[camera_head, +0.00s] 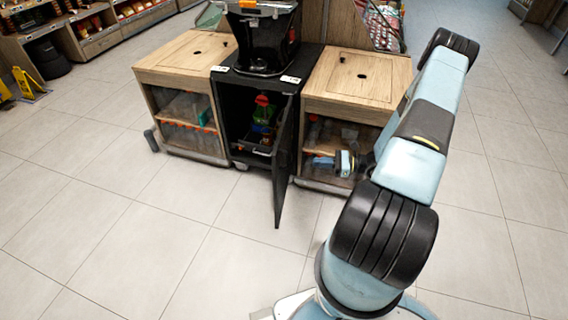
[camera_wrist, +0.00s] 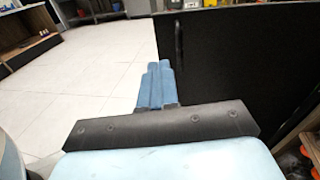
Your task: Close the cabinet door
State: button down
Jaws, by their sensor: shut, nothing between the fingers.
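The black cabinet door (camera_head: 285,165) stands wide open in the head view, swung out toward me from the right side of the black middle cabinet (camera_head: 228,105). In the wrist view the door (camera_wrist: 245,75) is a large dark panel filling the upper right, with a slim vertical handle (camera_wrist: 179,45) near its left edge. My gripper (camera_wrist: 158,68) has its blue fingers together and empty, pointing at the door's left edge region.
A black juicer (camera_head: 262,40) stands on the middle cabinet. Wooden cabinets flank it at left (camera_head: 185,60) and right (camera_head: 355,85), with glass fronts. A green and red item (camera_head: 262,110) sits inside the open cabinet. The tiled floor (camera_head: 130,230) in front is clear.

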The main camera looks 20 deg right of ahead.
aim_at(277, 161)
jog(key=shift+m+t, duration=0.6)
jog(key=shift+m, duration=0.1)
jog(key=f+x, duration=0.1)
jog(key=x, duration=0.8)
jog(key=f+x, duration=0.1)
jog(key=x, duration=0.3)
jog(key=shift+w+a+f, duration=0.1)
jog(key=shift+a+f, duration=0.2)
